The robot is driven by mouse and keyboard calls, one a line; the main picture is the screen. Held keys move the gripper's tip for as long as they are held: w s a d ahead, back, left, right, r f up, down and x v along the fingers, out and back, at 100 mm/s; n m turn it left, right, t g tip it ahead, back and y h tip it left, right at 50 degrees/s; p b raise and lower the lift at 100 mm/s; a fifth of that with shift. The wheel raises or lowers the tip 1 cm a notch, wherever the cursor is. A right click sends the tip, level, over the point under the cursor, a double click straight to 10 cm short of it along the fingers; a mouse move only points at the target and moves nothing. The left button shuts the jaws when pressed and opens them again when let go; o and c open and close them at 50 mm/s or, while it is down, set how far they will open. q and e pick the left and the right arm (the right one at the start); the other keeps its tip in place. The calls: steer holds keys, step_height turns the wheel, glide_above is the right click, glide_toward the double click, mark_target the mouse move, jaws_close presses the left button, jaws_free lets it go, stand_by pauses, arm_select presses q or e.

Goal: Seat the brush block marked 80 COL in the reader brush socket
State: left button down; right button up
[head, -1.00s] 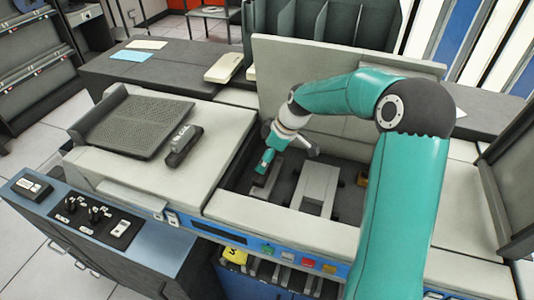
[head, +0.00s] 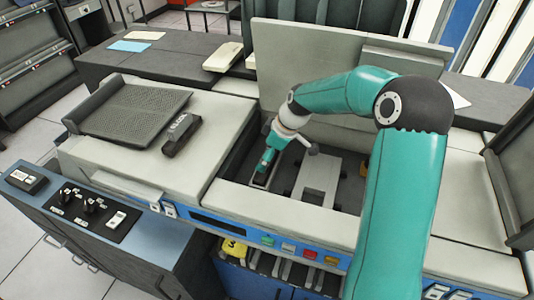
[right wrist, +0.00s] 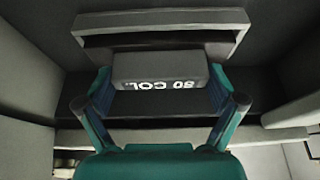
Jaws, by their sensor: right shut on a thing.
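My right gripper (head: 265,167) reaches down into the open bay of the machine. In the right wrist view its two teal fingers (right wrist: 160,103) are shut on the dark grey brush block marked 80 COL (right wrist: 160,68), whose white lettering appears upside down. My left gripper is not in view.
Another dark lettered block (head: 182,135) lies on the left cover, beside a ridged dark tray (head: 135,115). A pale raised bracket (head: 318,178) stands in the bay right of the gripper. The upright lid (head: 345,75) rises behind the bay.

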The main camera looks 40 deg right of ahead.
steer(key=shift+f, duration=0.1)
stand_by(0.3)
steer(key=o, duration=1)
steer(key=v, duration=1.2)
steer(key=shift+f, duration=0.1)
